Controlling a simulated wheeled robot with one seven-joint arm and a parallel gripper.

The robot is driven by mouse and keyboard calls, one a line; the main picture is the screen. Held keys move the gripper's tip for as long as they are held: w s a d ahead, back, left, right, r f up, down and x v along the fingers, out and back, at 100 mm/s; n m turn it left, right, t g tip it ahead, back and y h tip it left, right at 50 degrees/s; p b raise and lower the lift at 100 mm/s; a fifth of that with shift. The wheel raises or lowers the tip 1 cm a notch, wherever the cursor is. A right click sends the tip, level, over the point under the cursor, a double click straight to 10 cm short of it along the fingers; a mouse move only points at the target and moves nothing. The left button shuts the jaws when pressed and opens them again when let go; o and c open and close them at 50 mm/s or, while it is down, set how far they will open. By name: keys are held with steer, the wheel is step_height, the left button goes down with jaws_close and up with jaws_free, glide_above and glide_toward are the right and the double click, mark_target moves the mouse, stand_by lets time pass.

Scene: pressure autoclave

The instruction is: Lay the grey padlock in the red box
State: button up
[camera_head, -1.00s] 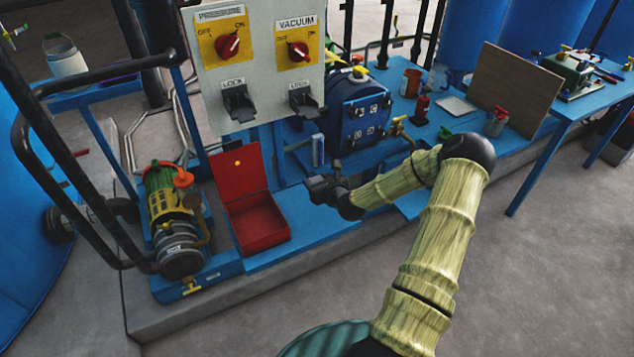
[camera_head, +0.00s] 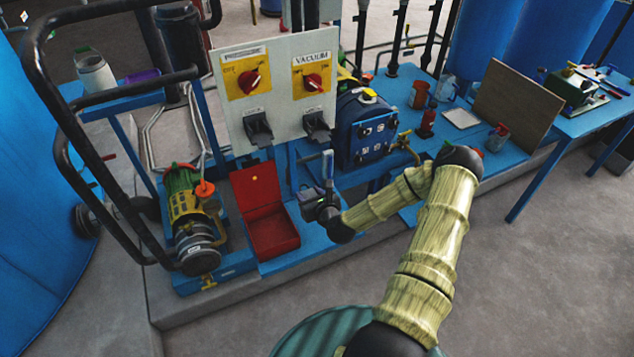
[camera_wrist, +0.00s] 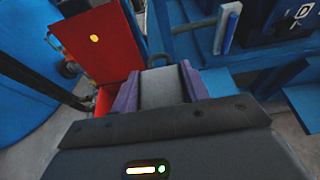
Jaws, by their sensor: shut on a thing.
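The red box (camera_head: 273,240) stands open on the blue platform, its lid raised at the back. Its lid also shows at the left of the wrist view (camera_wrist: 98,42), with a strip of the box below it. My gripper (camera_head: 309,197) is just right of the box and above the platform. In the wrist view its purple fingers are shut on the grey padlock (camera_wrist: 160,87), with a dark shackle at its far end. The fingers hide the padlock's sides. In the head view the padlock is too small to make out clearly.
A pump (camera_head: 190,220) stands close left of the box. The switch panel (camera_head: 275,95) with two lock levers stands behind it. An upright blue-grey piece (camera_head: 328,166) is just behind my gripper, and the blue chamber (camera_head: 365,130) is to the right. The box's inside looks empty.

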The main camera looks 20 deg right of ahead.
steer(key=s+a+r+p, duration=0.4)
steer(key=r+p, duration=0.4)
steer(key=p, duration=0.2)
steer(key=s+a+r+p, duration=0.5)
steer(key=r+p, duration=0.3)
steer(key=p, duration=0.2)
steer(key=shift+s+a+r+h, duration=0.15)
steer(key=shift+a+r+h, duration=0.15)
steer(key=shift+a+h, duration=0.15)
